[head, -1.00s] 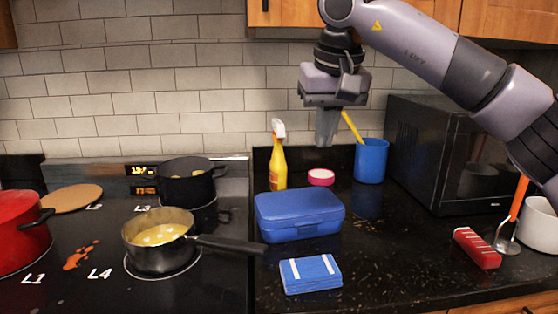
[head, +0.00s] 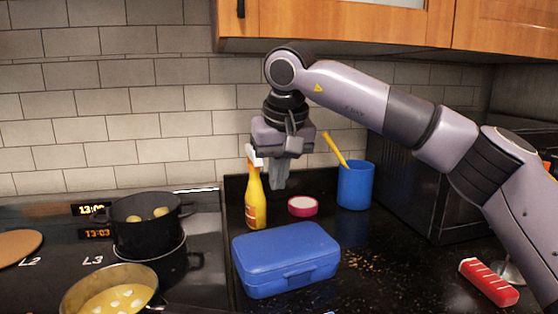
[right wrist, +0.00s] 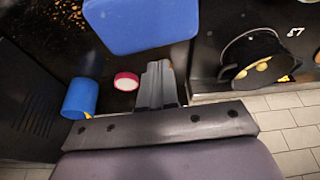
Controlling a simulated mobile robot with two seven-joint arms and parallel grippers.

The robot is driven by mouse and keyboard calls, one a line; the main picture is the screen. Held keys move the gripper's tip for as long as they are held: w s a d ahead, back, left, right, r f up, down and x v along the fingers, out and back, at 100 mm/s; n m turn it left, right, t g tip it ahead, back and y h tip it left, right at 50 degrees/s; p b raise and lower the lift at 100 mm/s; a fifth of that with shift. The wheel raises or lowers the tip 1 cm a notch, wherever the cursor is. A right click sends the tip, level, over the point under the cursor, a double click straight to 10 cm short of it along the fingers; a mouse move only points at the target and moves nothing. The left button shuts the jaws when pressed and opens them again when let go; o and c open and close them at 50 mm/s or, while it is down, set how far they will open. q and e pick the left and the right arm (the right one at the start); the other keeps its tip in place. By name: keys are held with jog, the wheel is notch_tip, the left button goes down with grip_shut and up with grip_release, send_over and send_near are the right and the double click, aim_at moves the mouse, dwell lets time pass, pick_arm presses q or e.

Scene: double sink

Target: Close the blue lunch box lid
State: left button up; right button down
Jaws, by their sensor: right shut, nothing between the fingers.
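The blue lunch box (head: 287,256) sits on the black counter just right of the stove. Its lid lies down over the base, with the latch on the front side; I cannot tell whether it is latched. In the right wrist view the lunch box (right wrist: 140,22) shows at the top, its lid a flat blue surface. My right gripper (head: 279,184) is above and behind the box, pointing down, shut and empty. Its fingers also show in the right wrist view (right wrist: 158,80), apart from the box. My left gripper is not in view.
A yellow spray bottle (head: 255,200), a pink-rimmed round container (head: 302,206) and a blue cup (head: 355,186) with a yellow utensil stand behind the box. Pots (head: 143,222) are on the stove at left. A red-and-white item (head: 489,282) lies at right.

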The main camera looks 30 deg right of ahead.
jog(key=shift+s+f, duration=0.2)
jog(key=shift+f, duration=3.4)
jog(key=shift+f, duration=0.1)
